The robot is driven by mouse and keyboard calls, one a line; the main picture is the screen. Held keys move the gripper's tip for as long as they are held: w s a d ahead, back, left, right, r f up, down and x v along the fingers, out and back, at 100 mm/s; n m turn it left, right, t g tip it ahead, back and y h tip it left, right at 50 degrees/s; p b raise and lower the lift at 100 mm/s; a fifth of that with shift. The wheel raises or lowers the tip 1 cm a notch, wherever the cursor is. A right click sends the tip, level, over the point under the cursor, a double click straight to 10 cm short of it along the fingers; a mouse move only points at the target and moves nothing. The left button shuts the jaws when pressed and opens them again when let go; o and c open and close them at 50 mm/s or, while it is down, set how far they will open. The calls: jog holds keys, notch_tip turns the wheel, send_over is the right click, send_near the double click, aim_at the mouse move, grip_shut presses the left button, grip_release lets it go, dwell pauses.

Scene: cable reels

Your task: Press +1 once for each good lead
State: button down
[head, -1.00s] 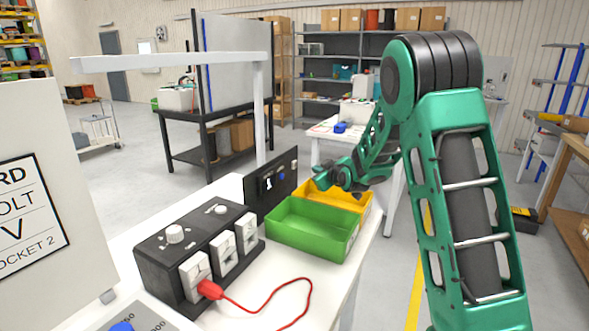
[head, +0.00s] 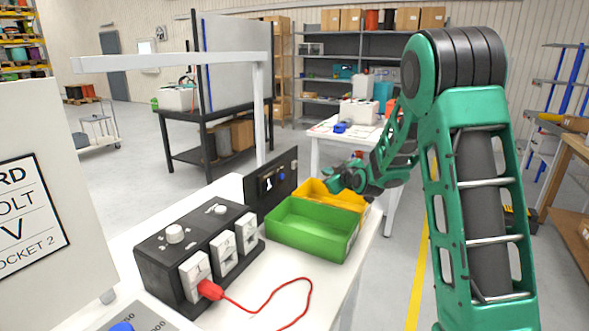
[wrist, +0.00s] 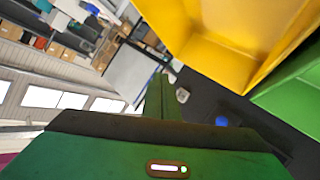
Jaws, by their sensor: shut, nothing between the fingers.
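A black panel (head: 272,187) stands upright at the back of the white bench, with a blue button (head: 282,175) and a small white part on its face. Any +1 label is too small to read. In the wrist view the blue button (wrist: 222,121) and a white part (wrist: 182,95) show beyond my gripper. A red lead (head: 265,299) is plugged into the nearest socket of a black tester box (head: 195,252). My gripper (head: 330,179) is shut and empty, above the yellow bin and right of the panel, apart from it. In the wrist view its fingers (wrist: 160,95) point towards the panel side.
A green bin (head: 305,238) and a yellow bin (head: 345,199) stand side by side right of the panel; both look empty where visible. A large white board (head: 40,190) fills the left. A second white table (head: 345,136) stands behind. The bench front is mostly clear.

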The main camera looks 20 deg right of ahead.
jog(key=w+a, duration=0.6)
dwell(0.6)
jog(key=shift+w+a, duration=0.15)
dwell(1.8)
jog(key=shift+w+a+r, duration=0.1)
jog(key=shift+w+a, duration=0.1)
jog(key=shift+a, duration=0.05)
jog(key=shift+w+a, duration=0.3)
dwell(1.1)
jog(key=shift+d, duration=0.1)
jog(key=shift+s+d, duration=0.5)
jog(key=shift+s, duration=0.1)
jog(key=shift+s+d, duration=1.8)
